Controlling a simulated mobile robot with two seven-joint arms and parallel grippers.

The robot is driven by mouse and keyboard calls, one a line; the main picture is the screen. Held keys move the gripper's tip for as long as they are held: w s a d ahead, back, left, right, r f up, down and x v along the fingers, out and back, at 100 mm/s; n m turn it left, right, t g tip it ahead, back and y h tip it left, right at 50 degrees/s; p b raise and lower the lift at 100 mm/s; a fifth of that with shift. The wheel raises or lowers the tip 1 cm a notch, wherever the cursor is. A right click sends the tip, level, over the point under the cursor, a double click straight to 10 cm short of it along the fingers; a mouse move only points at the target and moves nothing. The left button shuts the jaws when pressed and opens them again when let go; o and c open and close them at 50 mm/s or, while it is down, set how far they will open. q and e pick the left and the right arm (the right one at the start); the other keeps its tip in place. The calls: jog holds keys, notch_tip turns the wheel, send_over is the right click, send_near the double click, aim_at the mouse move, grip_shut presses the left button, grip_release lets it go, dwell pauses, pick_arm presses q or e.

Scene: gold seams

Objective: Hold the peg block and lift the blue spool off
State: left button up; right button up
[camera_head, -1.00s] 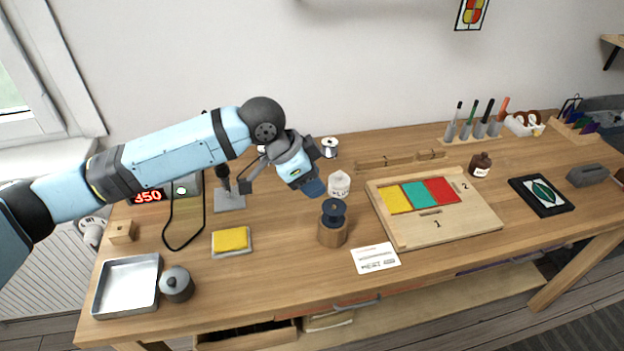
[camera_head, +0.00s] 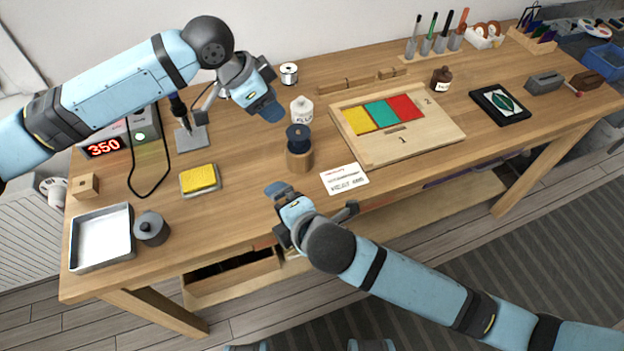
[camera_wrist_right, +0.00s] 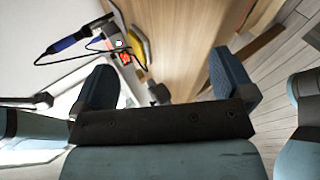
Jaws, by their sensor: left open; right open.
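The dark blue spool (camera_head: 298,133) sits on top of the round wooden peg block (camera_head: 299,160), which stands upright near the middle of the table. My left gripper (camera_head: 246,106) is open and empty, above the table to the left of and behind the spool, apart from it. My right gripper (camera_head: 306,207) is open and empty at the table's front edge, in front of the peg block and apart from it. In the right wrist view its two blue fingers (camera_wrist_right: 172,90) are spread, and neither the spool nor the block can be made out there.
A white bottle (camera_head: 301,109) stands just behind the spool. A white card (camera_head: 344,179) and a wooden board with coloured tiles (camera_head: 421,149) lie to the right. A yellow sponge in a tray (camera_head: 200,179) lies left. The table around the block's left side is clear.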

aim_at(299, 151)
jog(key=shift+w+a+r+n, duration=0.15)
jog(key=shift+r+n, duration=0.1)
jog(key=shift+n, duration=0.35)
jog(key=shift+w+a+r+n, duration=0.1)
jog(key=shift+r+n, duration=0.1)
jog(key=shift+n, duration=0.4)
jog(key=shift+w+d+r+n+h, duration=0.15)
jog(key=shift+n+h, duration=0.25)
jog(key=shift+n, duration=0.5)
jog(key=shift+w+d+r+n+t, duration=0.15)
jog(key=shift+n+t, duration=0.1)
jog(key=shift+n, duration=0.3)
jog(key=shift+w+d+r+n+t, duration=0.1)
jog(key=shift+n+t, duration=0.15)
jog(key=shift+n, duration=0.3)
jog(key=w+d+n+h, duration=0.1)
jog(key=n, duration=0.1)
jog(key=w+d+r+n+t, duration=0.1)
jog(key=d+n, duration=0.1)
jog(key=d+n+t+h, duration=0.1)
jog(key=n, duration=0.1)
jog(key=shift+w+d+r+h, duration=0.2)
jog(key=shift+w+h, duration=0.1)
jog(key=shift+w, duration=0.1)
jog(key=shift+n+t, duration=0.4)
jog(key=shift+n, duration=0.1)
jog(key=x, duration=0.9)
jog(key=d+x, duration=0.1)
jog(key=x, duration=0.4)
jog(key=shift+w, duration=0.1)
